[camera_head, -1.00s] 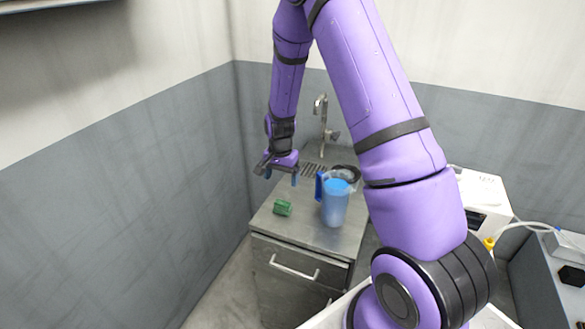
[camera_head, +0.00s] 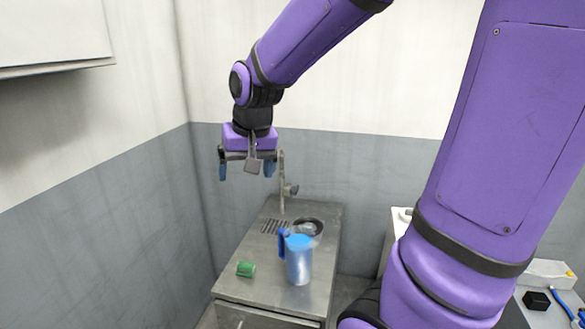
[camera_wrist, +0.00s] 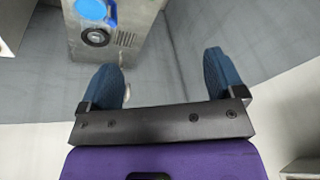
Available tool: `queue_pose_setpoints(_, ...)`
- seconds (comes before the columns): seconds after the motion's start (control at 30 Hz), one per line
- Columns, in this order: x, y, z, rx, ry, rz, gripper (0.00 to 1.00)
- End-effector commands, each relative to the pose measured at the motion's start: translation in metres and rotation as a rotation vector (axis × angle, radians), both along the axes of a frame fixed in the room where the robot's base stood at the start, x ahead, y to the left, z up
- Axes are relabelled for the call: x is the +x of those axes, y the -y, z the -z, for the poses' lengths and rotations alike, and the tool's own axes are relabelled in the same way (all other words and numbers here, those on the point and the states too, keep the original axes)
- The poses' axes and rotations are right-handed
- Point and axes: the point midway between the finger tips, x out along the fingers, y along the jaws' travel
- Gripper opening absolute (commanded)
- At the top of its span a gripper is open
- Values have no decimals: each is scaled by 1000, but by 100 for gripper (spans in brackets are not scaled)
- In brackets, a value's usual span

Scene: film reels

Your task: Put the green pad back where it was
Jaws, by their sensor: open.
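The green pad (camera_head: 246,269) is a small green block lying on the metal counter (camera_head: 240,291), near its front left edge. My gripper (camera_head: 247,172) is open and empty, with blue fingertips. It hangs well above the counter, toward its back, in front of the tap. In the wrist view my gripper (camera_wrist: 165,75) has its two fingers wide apart with nothing between them. The pad is not seen in the wrist view.
A jug (camera_head: 299,262) with a blue handle stands just right of the pad. Behind it are a round basin (camera_head: 307,227), a drain grille and a tap (camera_head: 283,190). Grey walls close off the left and back.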

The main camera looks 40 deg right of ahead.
Motion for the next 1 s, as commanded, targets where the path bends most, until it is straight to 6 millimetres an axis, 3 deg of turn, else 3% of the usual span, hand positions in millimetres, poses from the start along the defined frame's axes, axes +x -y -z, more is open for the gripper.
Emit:
queue_pose_setpoints(0.2,-61,-10,-37,-47,76,-135,88)
queue_pose_setpoints(0.5,-136,-18,-58,-121,155,-293,88)
queue_pose_setpoints(0.7,-158,-19,-60,-146,176,-340,88)
queue_pose_setpoints(1.0,-161,-19,-60,-149,177,-345,88)
